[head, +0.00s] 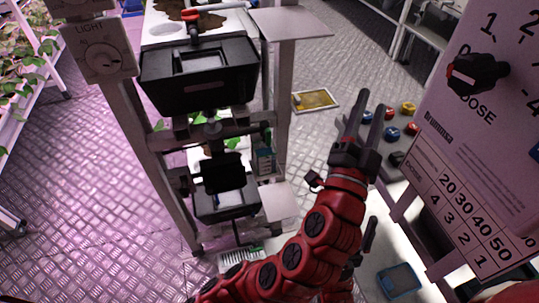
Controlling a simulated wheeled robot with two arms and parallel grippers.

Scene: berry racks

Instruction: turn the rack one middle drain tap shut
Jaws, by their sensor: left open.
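The rack (148,140) stands left of centre with a black box (165,95) on its upper level. Below the box a horizontal pipe (238,129) crosses the middle level, with a small dark fitting (213,127) on it. This may be the middle drain tap; its handle position is too small to tell. My left gripper (369,108) is open and empty, right of the rack and apart from it, fingers pointing up the picture. A dark finger-like part shows below it; I cannot tell whether it is my right gripper.
A light dial box (100,52) is on the rack's left post. A dose panel (475,140) with a red-black knob (477,73) fills the right. Coloured knobs (407,108) sit on a grey bench behind my gripper.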

